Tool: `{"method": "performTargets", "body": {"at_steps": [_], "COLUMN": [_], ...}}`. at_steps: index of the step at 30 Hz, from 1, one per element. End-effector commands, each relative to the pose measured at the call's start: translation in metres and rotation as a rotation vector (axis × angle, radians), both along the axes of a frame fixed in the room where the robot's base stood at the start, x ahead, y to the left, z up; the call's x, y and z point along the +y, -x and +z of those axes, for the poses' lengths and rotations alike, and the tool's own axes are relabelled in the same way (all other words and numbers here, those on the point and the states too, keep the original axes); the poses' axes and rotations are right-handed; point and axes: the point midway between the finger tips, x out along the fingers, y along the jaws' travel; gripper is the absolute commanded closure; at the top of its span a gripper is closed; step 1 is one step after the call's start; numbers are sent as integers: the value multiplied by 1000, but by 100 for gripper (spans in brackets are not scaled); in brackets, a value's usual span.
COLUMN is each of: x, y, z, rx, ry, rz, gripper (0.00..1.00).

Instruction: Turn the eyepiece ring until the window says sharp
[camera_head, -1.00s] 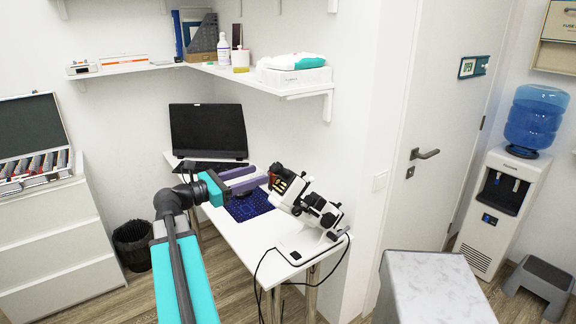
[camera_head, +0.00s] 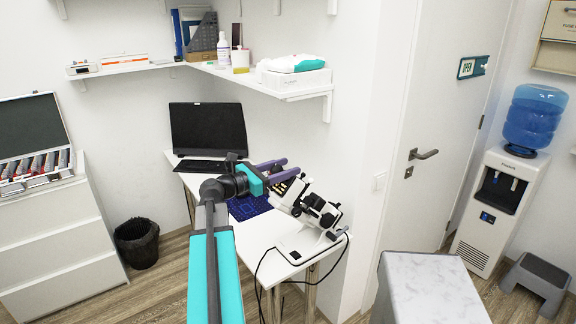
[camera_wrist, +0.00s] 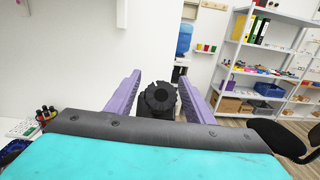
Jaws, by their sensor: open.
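The white and black eyepiece instrument (camera_head: 310,207) stands tilted on the white table (camera_head: 250,235). In the wrist view its black ribbed eyepiece ring (camera_wrist: 160,98) faces me, near the middle of the picture. My gripper (camera_head: 289,167) is at the instrument's upper left end in the head view. Its two purple fingers (camera_wrist: 160,88) are open, one on each side of the ring in the wrist view, with a gap showing on both sides. I cannot tell how far the fingertips reach along the ring. The eyepiece is mostly hidden by my gripper in the head view. No window text is readable.
A black cable (camera_head: 262,262) hangs over the front edge. A grey-topped counter (camera_head: 432,285) is at right.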

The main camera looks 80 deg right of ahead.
Motion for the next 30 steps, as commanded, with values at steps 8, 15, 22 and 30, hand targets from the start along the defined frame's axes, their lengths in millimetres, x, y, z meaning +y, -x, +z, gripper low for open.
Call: {"method": "performTargets", "body": {"at_steps": [8, 15, 22, 30], "x": [-8, -8, -8, -7], "y": [9, 9, 9, 9], "z": [0, 0, 0, 0], "rx": [0, 0, 0, -1], "ry": [0, 0, 0, 1], "rz": [0, 0, 0, -1], "gripper": [52, 54, 92, 93]}}
